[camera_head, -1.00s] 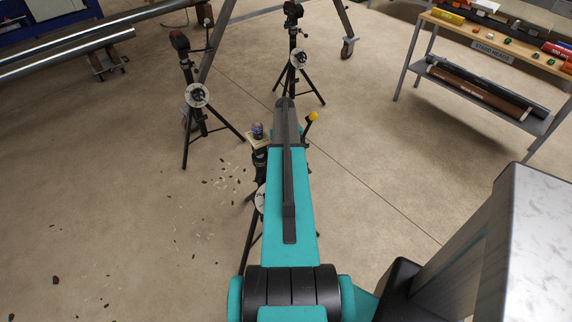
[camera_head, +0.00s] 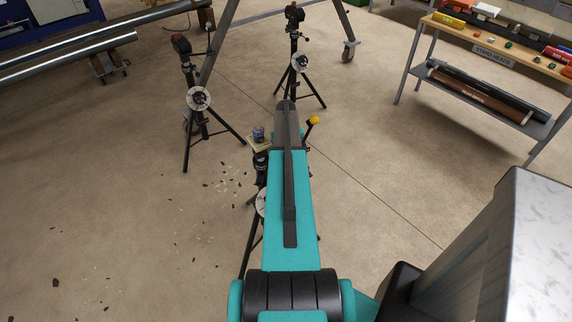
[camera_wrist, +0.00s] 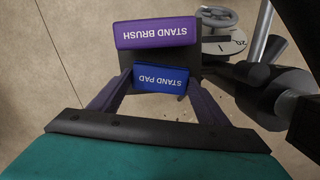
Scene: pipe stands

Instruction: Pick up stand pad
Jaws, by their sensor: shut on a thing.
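The stand pad is a blue block with a white "STAND PAD" label (camera_wrist: 160,78), printed upside down in the wrist view. My gripper (camera_wrist: 158,88) is shut on it, with one dark purplish finger at each side. A larger purple block labelled "STAND BRUSH" (camera_wrist: 157,32) sits just beyond the pad. A dark surface shows behind both blocks; I cannot tell whether the pad still touches it. In the head view my own arm hides the gripper and the pad.
A tripod stand (camera_head: 199,99) is at the left and another (camera_head: 301,63) further back. A third stand (camera_head: 260,160), with a small plate, is partly behind my arm. A handwheel (camera_wrist: 217,15) shows in the wrist view. A shelf rack (camera_head: 490,62) is at right. Debris dots the left floor.

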